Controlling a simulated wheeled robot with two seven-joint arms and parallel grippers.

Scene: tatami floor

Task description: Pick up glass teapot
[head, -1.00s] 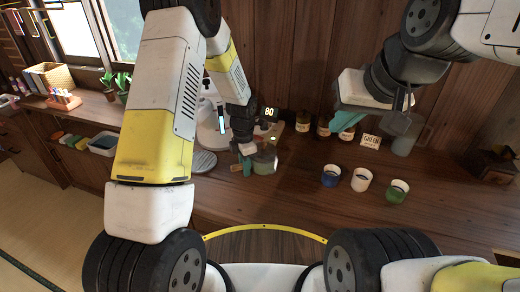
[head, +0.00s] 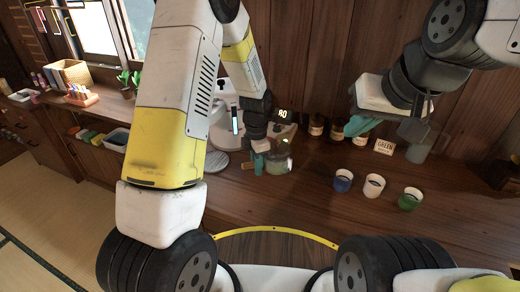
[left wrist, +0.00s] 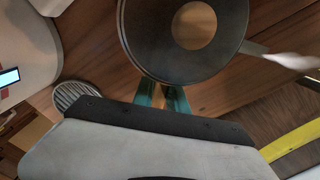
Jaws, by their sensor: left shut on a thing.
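The glass teapot (head: 281,158) is a small greenish see-through pot near the back of the wooden counter in the head view. My left gripper (head: 262,165) is shut on its left side. In the left wrist view, the pot's round dark top with a pale centre (left wrist: 178,42) is at the top, and the teal fingers (left wrist: 160,98) meet its lower edge. The pot looks upright; its base is partly hidden by the fingers.
A blue cup (head: 342,181), a white cup (head: 374,186) and a green cup (head: 410,199) stand to the right. Brown jars (head: 337,130) and a small sign (head: 384,146) are behind. A round grey tray (head: 216,163) and a white appliance (head: 222,125) with a display are left.

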